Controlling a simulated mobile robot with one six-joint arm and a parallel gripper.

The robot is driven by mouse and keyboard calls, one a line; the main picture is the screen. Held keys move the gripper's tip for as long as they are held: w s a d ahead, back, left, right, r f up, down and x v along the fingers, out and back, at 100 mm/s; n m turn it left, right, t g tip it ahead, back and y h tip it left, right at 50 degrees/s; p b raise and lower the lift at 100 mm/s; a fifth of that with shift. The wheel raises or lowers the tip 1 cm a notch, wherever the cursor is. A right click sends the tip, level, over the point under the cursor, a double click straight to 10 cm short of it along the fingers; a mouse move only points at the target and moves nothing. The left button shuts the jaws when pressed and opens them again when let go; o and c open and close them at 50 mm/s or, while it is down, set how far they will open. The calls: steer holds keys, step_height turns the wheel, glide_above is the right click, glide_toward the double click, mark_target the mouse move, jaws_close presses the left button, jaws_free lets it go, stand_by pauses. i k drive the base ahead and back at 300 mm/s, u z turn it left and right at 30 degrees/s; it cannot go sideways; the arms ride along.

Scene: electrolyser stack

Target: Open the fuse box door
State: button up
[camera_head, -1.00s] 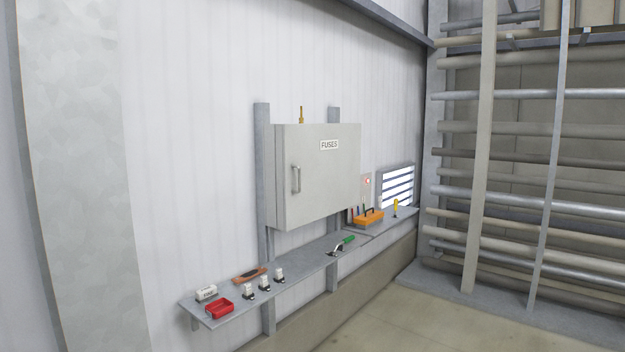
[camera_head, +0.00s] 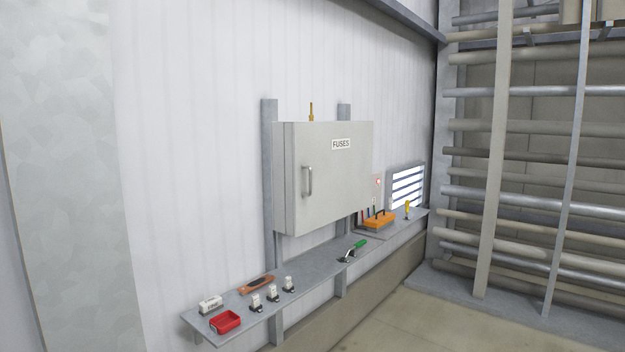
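The fuse box (camera_head: 290,165) is a light grey cabinet mounted on two grey uprights against the white wall. Its door (camera_head: 345,180) faces me, carries a "FUSES" label near the top, and looks closed. A vertical metal bar handle (camera_head: 307,181) sits on the left side of the door. My gripper is not in view, and nothing touches the handle.
A grey shelf (camera_head: 318,268) runs below the box. Pipes (camera_head: 520,190) stand at right. The floor (camera_head: 410,320) there is clear.

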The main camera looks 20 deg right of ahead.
mark_target(328, 165)
steer(key=u, duration=0.1)
steer(key=i, duration=1.1)
steer(key=u, duration=0.5)
